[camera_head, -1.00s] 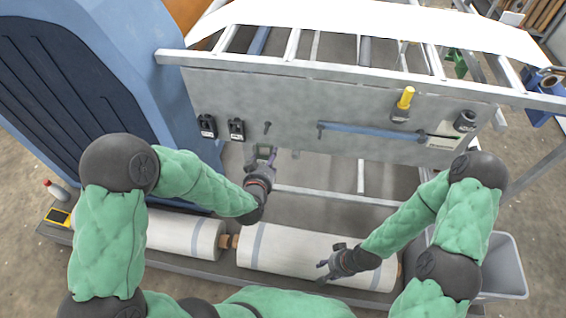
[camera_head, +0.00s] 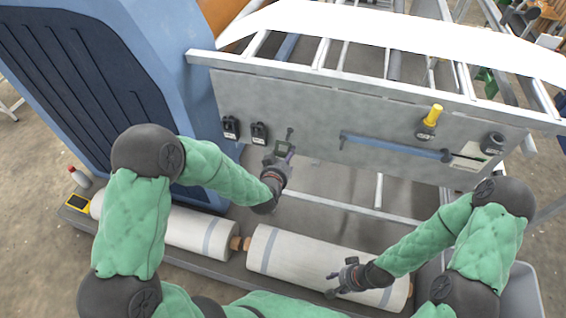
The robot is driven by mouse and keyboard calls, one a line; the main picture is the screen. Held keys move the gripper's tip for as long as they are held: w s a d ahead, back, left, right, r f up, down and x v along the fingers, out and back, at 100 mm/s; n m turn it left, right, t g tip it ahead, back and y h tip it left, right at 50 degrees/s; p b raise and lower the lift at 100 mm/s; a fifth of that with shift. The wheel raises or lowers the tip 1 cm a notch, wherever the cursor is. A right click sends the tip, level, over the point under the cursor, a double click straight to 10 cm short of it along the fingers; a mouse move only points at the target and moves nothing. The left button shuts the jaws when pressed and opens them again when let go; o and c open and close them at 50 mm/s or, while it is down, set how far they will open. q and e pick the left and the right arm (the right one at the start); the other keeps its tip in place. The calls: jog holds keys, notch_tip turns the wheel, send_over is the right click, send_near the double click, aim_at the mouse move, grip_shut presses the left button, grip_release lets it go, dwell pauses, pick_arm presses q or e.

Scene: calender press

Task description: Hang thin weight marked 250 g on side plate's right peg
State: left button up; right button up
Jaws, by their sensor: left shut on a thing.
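The grey side plate (camera_head: 310,100) stands across the back of the work area. Two dark weights, a left one (camera_head: 230,128) and a right one (camera_head: 259,134), hang on its left part. A bare dark peg (camera_head: 290,132) sticks out right of them. My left gripper (camera_head: 279,157) is shut on a small dark, squarish thing (camera_head: 283,147), probably the thin weight. It is just below and slightly left of that peg; I cannot tell whether they touch. Its 250 g mark is not readable. My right gripper (camera_head: 338,284) looks open and empty, low over the white roller.
White rollers (camera_head: 300,262) lie in front. A blue machine housing (camera_head: 150,60) bounds the left.

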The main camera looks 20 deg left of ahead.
pick_arm(q)
jog(key=shift+w+f+b, duration=0.15)
jog(key=shift+w+b, duration=0.15)
jog(key=shift+w, duration=2.35)
jog(key=shift+w+f+b, duration=0.5)
jog(key=shift+w+b, duration=0.05)
jog(key=shift+b, duration=0.05)
jog(key=o, duration=1.3)
jog(key=v, duration=1.2)
